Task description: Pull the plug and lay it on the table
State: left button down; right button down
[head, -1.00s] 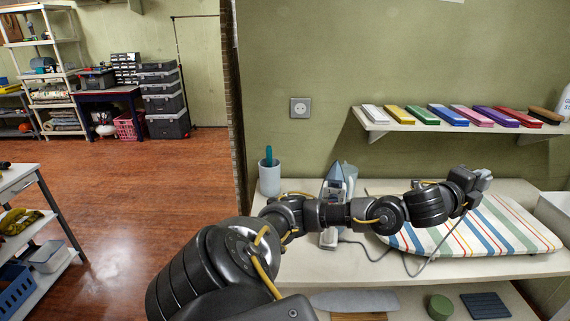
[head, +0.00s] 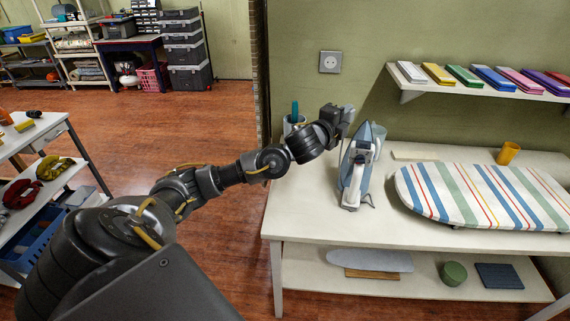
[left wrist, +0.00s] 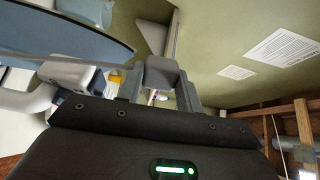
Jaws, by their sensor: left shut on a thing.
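My left gripper (head: 345,112) is raised above the back left of the table (head: 310,215), just left of the iron's tip. In the left wrist view the left gripper (left wrist: 160,90) is shut on a grey plug (left wrist: 162,72), with a grey cord (left wrist: 70,62) running off to the left. In the head view the plug is hard to tell from the fingertips. The blue and white iron (head: 357,165) stands upright on the table, with a bit of cord at its base. The wall socket (head: 330,62) is empty, above the gripper. My right gripper is out of view.
A striped ironing board (head: 480,193) covers the table's right part; an orange cup (head: 508,153) stands behind it. A holder with a teal handle (head: 294,122) is partly behind my gripper. The table's front left is bare.

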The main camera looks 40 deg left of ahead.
pick_arm(q)
jog(key=shift+s+a+f+n+g+y+p, duration=0.2)
jog(key=shift+s+a+f+g, duration=0.4)
jog(key=shift+s+a+f, duration=2.1)
jog(key=shift+s+a+f+n+g+y+p, duration=0.2)
jog(key=shift+a+f+g, duration=0.55)
jog(key=shift+f, duration=4.1)
jog(key=shift+s+a+f+n+g+y+p, duration=0.1)
jog(key=shift+s+a+f+g+y+p, duration=0.25)
jog(key=shift+s+a+f, duration=2.4)
jog(key=f+b, duration=0.1)
jog(key=f, duration=0.1)
jog(key=w+d+f+b, duration=0.1)
jog(key=f+b, duration=0.1)
jog(key=w+f+b, duration=0.1)
jog(key=f, duration=0.1)
jog(key=shift+w+d+f+b, duration=0.25)
jog(key=shift+f+b, duration=0.05)
jog(key=shift+b, duration=0.05)
jog(key=c, duration=0.9)
grip_release()
jog(key=shift+o, duration=0.2)
jog(key=shift+s+d+f, duration=0.1)
